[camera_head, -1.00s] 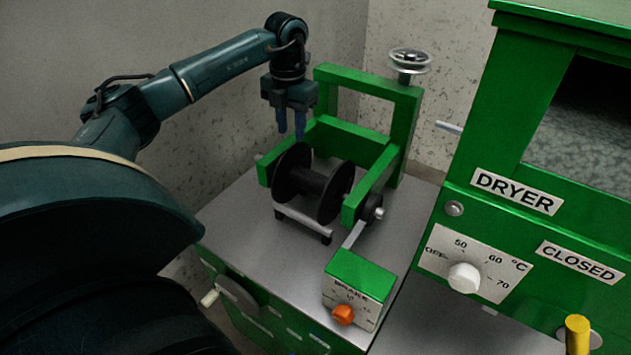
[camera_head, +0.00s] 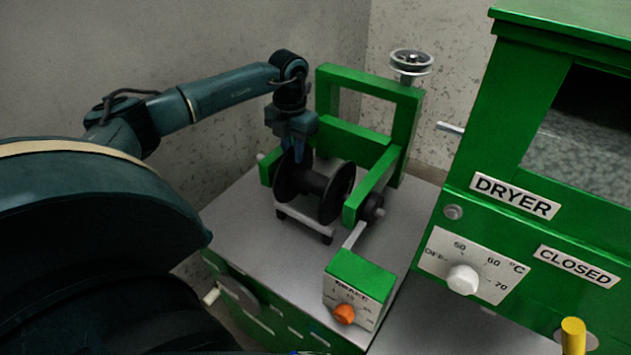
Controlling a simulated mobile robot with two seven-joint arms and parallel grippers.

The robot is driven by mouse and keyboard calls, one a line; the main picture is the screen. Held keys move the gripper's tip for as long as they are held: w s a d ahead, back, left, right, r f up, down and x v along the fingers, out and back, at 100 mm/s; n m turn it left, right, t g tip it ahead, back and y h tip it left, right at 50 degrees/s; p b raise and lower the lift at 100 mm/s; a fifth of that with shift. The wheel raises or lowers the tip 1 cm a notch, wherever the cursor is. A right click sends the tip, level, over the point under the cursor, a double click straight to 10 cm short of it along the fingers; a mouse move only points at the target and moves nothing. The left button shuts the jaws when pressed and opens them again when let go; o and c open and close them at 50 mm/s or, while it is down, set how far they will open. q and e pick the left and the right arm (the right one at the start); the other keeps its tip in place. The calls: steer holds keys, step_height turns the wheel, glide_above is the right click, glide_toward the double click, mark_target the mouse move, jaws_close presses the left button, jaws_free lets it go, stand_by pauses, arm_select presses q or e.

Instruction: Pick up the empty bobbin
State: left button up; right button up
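The empty bobbin (camera_head: 334,193) is a black spool with two round flanges and a bare core. It sits in the green frame on the grey machine top, above a small light cradle (camera_head: 304,222). My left gripper (camera_head: 297,158) points down at the bobbin's left flange, with its blue fingers at the flange's upper edge. The fingers overlap the flange in the picture, and I cannot tell whether they touch it or how far apart they are. My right gripper is not in view.
The green frame (camera_head: 408,130) stands behind and beside the bobbin, with a metal pulley (camera_head: 411,63) on top. A brake box (camera_head: 359,283) with an orange knob stands in front. A green dryer (camera_head: 470,215) fills the right side. A wall is close behind my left arm.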

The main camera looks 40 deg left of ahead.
arm_select(q)
jaws_close()
steer(key=shift+r, duration=0.1)
stand_by(1.0)
